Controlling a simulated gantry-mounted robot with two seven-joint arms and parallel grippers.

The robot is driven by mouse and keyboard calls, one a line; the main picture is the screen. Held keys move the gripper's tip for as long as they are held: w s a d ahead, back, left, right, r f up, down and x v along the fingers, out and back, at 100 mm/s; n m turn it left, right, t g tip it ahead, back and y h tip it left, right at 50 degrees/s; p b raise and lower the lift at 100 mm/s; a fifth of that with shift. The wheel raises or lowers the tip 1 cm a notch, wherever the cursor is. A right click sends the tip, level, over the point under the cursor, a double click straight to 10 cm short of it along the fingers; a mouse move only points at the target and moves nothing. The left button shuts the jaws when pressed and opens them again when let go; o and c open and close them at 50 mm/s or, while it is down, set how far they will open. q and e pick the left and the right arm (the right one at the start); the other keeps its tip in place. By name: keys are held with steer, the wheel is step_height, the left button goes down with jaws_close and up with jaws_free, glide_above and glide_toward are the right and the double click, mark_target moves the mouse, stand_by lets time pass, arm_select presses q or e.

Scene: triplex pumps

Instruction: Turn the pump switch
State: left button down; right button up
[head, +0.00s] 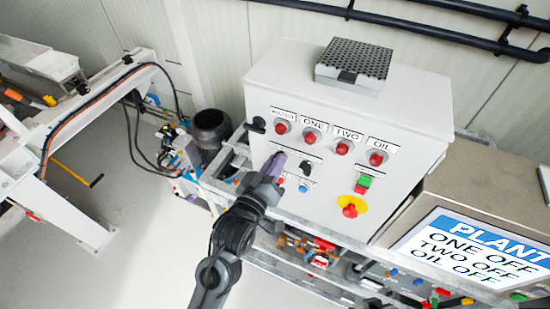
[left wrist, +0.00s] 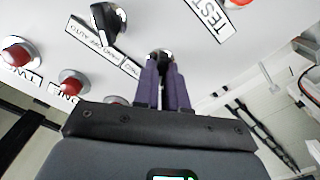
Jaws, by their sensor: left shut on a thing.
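A light grey control box (head: 335,205) carries a row of red lamps labelled with words including ONE, TWO and OIL. My left gripper (head: 274,163), with purple fingers, reaches the panel below these lamps. In the left wrist view its fingers (left wrist: 163,75) are shut on a small dark switch knob (left wrist: 160,54) with a light rim, mostly hidden between them. Which way the held knob points cannot be told. A second black switch (head: 306,168) stands free to the right of the gripper; it also shows in the left wrist view (left wrist: 108,22). My right gripper is not in view.
A red emergency knob on a yellow disc (head: 351,207) and a green and red button block (head: 363,183) sit lower right. A screen (head: 470,245) reads PLANT, ONE OFF, TWO OFF, OIL OFF. A dark perforated block (head: 354,62) lies on the box top.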

arm_select(q)
steer(key=shift+n+p, duration=0.55)
steer(key=shift+n, duration=0.65)
steer(key=c, duration=1.2)
jaws_free()
steer(key=shift+b+v, duration=1.45)
steer(key=shift+v, duration=3.95)
